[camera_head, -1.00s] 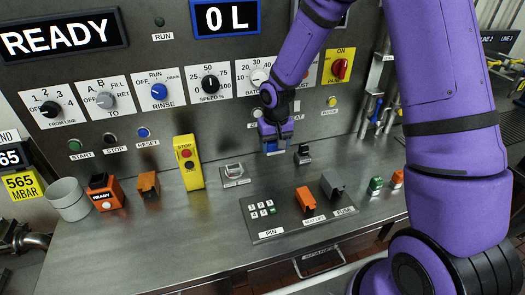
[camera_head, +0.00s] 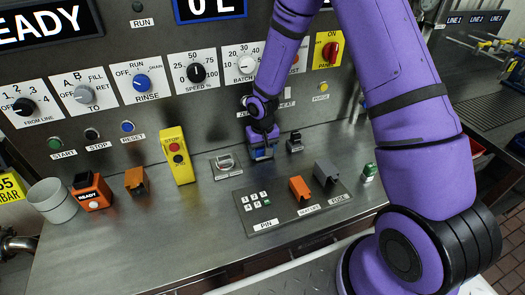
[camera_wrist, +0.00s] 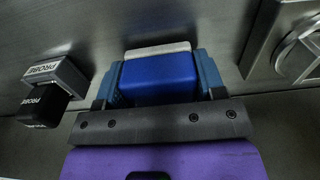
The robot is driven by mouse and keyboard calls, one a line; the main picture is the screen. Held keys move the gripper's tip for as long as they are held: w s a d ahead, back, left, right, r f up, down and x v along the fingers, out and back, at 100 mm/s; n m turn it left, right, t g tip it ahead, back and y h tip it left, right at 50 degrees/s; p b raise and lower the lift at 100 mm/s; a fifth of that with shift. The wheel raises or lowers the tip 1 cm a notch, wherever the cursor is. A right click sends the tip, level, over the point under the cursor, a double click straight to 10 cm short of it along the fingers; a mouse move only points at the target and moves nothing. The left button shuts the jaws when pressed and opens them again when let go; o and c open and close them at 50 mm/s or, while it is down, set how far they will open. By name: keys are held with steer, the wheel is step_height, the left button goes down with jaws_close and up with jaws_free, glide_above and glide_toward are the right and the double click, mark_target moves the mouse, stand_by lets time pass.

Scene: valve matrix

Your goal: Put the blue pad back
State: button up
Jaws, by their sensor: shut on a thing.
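The blue pad (camera_wrist: 158,76) is between the two fingers of my gripper (camera_wrist: 160,84) in the wrist view. A pale grey strip shows along the pad's far edge. In the head view my gripper (camera_head: 263,153) points down, low over the steel counter (camera_head: 170,235), at the foot of the control panel. The pad is mostly hidden there by the gripper. I cannot tell whether the pad touches the counter.
A black and grey probe block (camera_wrist: 50,90) stands close by; it also shows right of the gripper in the head view (camera_head: 295,142). A grey-framed fixture (camera_head: 226,166) is to the left. A keypad plate (camera_head: 285,208) lies in front. The left front counter is clear.

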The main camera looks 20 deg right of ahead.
steer(key=shift+f, duration=0.25)
steer(key=o, duration=1)
steer(key=shift+f, duration=0.1)
steer(key=shift+c, duration=0.2)
step_height(320, 180, up, 12)
steer(key=shift+r, duration=0.2)
